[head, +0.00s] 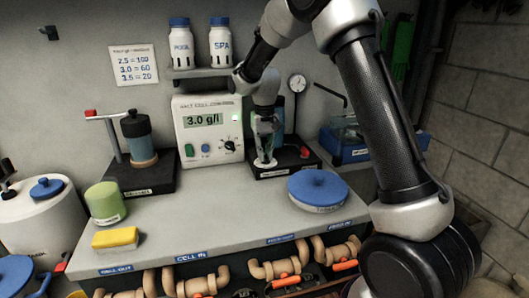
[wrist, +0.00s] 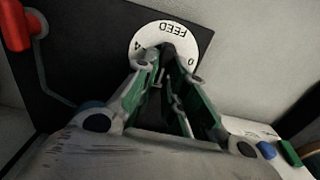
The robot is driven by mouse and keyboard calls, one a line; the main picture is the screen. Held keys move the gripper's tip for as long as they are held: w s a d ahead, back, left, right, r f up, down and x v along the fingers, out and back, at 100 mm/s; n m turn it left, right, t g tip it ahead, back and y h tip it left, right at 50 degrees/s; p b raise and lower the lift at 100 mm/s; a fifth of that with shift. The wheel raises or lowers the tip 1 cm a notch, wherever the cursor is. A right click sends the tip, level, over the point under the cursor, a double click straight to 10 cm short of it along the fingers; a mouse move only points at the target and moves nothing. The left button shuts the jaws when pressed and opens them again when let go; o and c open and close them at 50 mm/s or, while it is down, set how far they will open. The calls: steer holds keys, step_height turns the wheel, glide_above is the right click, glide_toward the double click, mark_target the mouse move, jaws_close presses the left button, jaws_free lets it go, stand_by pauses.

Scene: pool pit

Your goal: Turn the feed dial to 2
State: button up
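The feed dial has a white face (wrist: 143,39) marked FEED, 4 and 0, upside down in the wrist view. In the head view its white face (head: 265,163) lies on a black base, below my gripper (head: 265,150). My gripper (wrist: 175,66) points down at the dial, its green-padded fingers drawn close together at the tips. The fingertips sit around the dark knob at the middle of the face, and I see no clear gap there. They hide most of the knob, its pointer and the other marks, so I cannot read the setting.
A red knob (wrist: 15,25) stands on the black base (wrist: 70,60) beside the dial. A white meter (head: 208,130) reading 3.0 g/l stands left of my gripper. A blue-lidded tub (head: 318,188) sits front right. The bench between is clear.

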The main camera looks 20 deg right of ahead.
steer(key=o, duration=0.4)
steer(key=shift+c, duration=0.2)
steer(key=shift+r, duration=0.1)
step_height(320, 180, up, 12)
